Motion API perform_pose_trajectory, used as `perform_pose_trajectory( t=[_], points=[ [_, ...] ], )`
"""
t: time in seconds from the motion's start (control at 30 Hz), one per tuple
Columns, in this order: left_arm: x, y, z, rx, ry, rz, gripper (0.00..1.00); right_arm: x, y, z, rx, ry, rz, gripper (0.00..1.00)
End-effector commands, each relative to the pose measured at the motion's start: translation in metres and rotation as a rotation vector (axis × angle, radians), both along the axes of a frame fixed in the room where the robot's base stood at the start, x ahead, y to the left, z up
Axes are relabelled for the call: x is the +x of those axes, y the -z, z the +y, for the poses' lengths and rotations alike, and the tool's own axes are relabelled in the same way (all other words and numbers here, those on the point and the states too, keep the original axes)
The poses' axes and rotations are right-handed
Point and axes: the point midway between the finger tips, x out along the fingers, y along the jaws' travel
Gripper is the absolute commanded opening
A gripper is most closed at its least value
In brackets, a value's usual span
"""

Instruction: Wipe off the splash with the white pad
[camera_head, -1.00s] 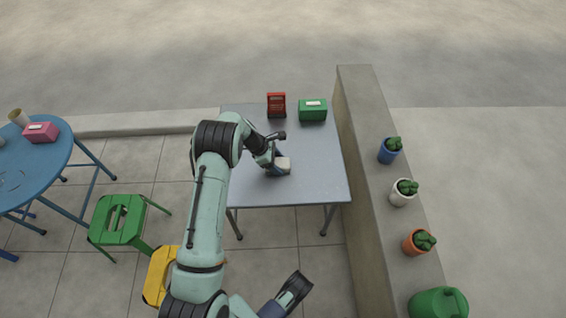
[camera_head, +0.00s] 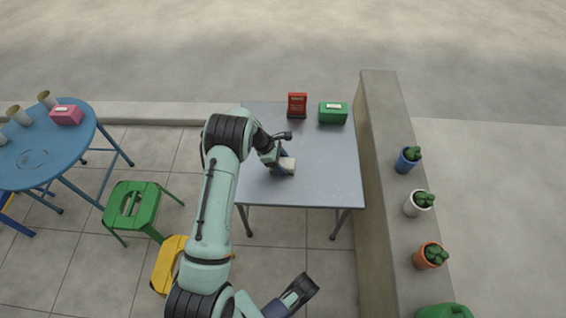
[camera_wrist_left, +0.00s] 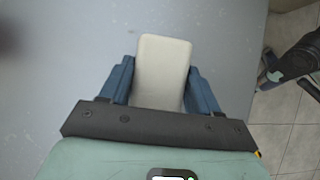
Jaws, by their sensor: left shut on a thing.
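My left gripper (camera_head: 281,162) is shut on the white pad (camera_head: 288,166) over the grey table (camera_head: 325,170), left of its middle. In the left wrist view the pad (camera_wrist_left: 162,68) sits between the two blue fingers (camera_wrist_left: 160,88), with the table surface around it. I cannot tell whether the pad touches the tabletop. No splash can be made out on the visible tabletop; part of it is hidden by my arm and gripper. My right gripper (camera_head: 300,292) is low in the head view, away from the table; its jaws are too unclear to read.
A red sign-like box (camera_head: 297,104) and a green box (camera_head: 333,113) stand at the table's back edge. A low wall (camera_head: 382,200) with potted plants runs along the right. A blue round table (camera_head: 60,150), a green stool (camera_head: 131,208) and a yellow stool (camera_head: 168,262) are left.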

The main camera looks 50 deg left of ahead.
Motion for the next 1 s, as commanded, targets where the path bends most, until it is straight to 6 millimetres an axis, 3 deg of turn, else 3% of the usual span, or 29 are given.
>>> perform_pose_trajectory(
  t=[0.57, 1.0],
  points=[
    [0.001, -0.058, 0.000, 0.000, 0.001, -0.004, 0.31, 0.000, -0.045, 0.001, 0.002, -0.003, -0.012, 0.87],
    [0.001, -0.063, 0.000, 0.000, 0.000, -0.002, 0.31, 0.001, -0.048, 0.001, 0.001, -0.002, -0.015, 0.87]
  ],
)
